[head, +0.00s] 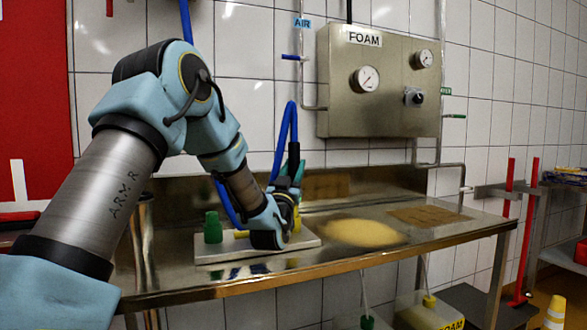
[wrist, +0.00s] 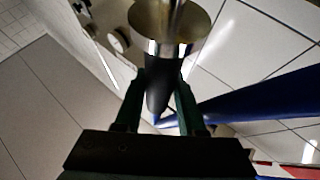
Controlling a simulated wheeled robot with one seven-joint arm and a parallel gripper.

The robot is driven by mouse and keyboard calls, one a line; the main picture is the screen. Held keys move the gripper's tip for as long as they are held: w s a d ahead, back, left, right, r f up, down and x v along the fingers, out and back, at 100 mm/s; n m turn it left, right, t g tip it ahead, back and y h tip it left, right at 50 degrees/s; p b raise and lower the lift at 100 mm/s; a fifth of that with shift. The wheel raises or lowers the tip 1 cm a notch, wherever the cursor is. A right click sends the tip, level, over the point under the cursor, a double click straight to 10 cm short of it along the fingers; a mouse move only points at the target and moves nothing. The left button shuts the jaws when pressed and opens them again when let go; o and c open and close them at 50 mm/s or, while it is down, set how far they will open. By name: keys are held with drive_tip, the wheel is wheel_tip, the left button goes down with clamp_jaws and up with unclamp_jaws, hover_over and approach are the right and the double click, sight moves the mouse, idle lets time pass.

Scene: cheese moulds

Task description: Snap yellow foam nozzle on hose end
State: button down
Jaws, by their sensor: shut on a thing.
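My gripper (head: 293,152) is above the right part of the white board, in front of the tiled wall, its dark green fingers pointing up. In the wrist view, the fingers (wrist: 160,100) are shut on a dark tapered piece, apparently the hose end (wrist: 158,95), with a steel disc and tube beyond it. The blue hose (wrist: 250,100) runs off to the right there; in the head view the blue hose (head: 292,118) loops beside my gripper. A yellow piece (head: 241,234), perhaps the foam nozzle, shows on the board, mostly hidden by my wrist.
The white board (head: 215,250) lies on the steel table (head: 370,258) and bears a green nozzle (head: 213,228) at left. A yellowish patch (head: 362,233) lies right of it. The FOAM box (head: 378,90) hangs behind on the wall. Containers (head: 428,315) stand below. The table's right side is mostly clear.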

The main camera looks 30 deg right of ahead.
drive_tip(key=shift+y, duration=0.5)
drive_tip(key=f, duration=0.2)
drive_tip(key=w+f, duration=0.1)
drive_tip(key=shift+a+f, duration=0.4)
drive_tip(key=shift+r, duration=0.2)
drive_tip(key=shift+w+d+r+p, duration=0.1)
drive_tip(key=shift+w+r+p, duration=0.1)
drive_tip(key=shift+r, duration=0.5)
drive_tip(key=shift+w+a+r+p, duration=0.1)
drive_tip(key=shift+r+p, duration=0.15)
drive_tip(key=shift+r, duration=0.45)
drive_tip(key=shift+w+d+r+p, duration=0.1)
drive_tip(key=shift+r+p, duration=0.1)
drive_tip(key=shift+r, duration=0.5)
drive_tip(key=shift+s+d+r, duration=0.15)
drive_tip(key=shift+r, duration=0.3)
drive_tip(key=shift+s+d+r, duration=0.1)
drive_tip(key=shift+s, duration=0.1)
